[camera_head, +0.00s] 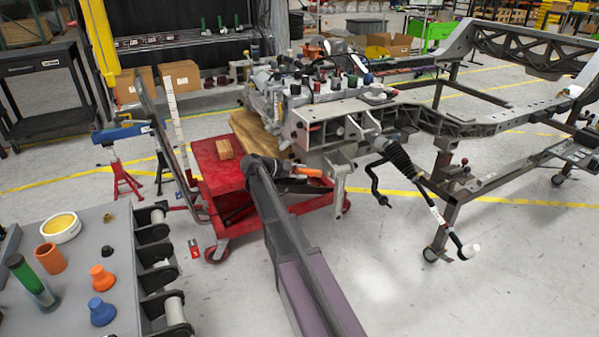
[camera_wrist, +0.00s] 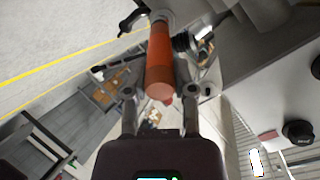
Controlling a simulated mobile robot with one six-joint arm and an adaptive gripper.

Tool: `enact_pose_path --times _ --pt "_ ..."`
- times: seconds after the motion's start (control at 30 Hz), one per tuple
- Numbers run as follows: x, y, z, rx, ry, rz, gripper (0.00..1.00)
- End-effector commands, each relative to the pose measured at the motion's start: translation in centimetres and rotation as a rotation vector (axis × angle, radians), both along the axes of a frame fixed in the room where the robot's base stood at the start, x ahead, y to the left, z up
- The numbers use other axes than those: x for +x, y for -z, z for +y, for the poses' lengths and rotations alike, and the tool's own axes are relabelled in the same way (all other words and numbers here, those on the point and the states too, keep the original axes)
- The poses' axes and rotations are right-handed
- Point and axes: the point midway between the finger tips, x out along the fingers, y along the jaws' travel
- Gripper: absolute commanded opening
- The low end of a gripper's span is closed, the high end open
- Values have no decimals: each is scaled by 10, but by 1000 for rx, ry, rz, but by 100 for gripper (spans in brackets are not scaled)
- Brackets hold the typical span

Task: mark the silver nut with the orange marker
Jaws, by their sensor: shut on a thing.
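My gripper (camera_wrist: 160,90) is shut on the orange marker (camera_wrist: 158,62) in the wrist view, with one finger on each side of it. The marker points away from the palm, and its far end meets or overlaps a grey round part at the top; I cannot tell whether they touch. In the head view the marker (camera_head: 312,173) shows as a short orange bar at the end of my arm, just below the front of the grey chassis assembly (camera_head: 318,117). I cannot pick out the silver nut for certain in either view.
A red wheeled cart (camera_head: 216,166) stands beside and under my arm. A grey table (camera_head: 75,290) at the lower left holds a tape roll (camera_head: 60,228), a green-capped bottle (camera_head: 32,282) and coloured pieces. A ribbed shaft (camera_head: 403,162) hangs from the chassis frame. Floor at lower right is clear.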

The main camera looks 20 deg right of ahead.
Motion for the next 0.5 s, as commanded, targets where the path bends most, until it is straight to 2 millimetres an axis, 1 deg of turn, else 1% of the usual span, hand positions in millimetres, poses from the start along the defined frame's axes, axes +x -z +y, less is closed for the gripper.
enact_pose_path --times 0.5 --pt "-6 0 -2 -1 3 1 0"
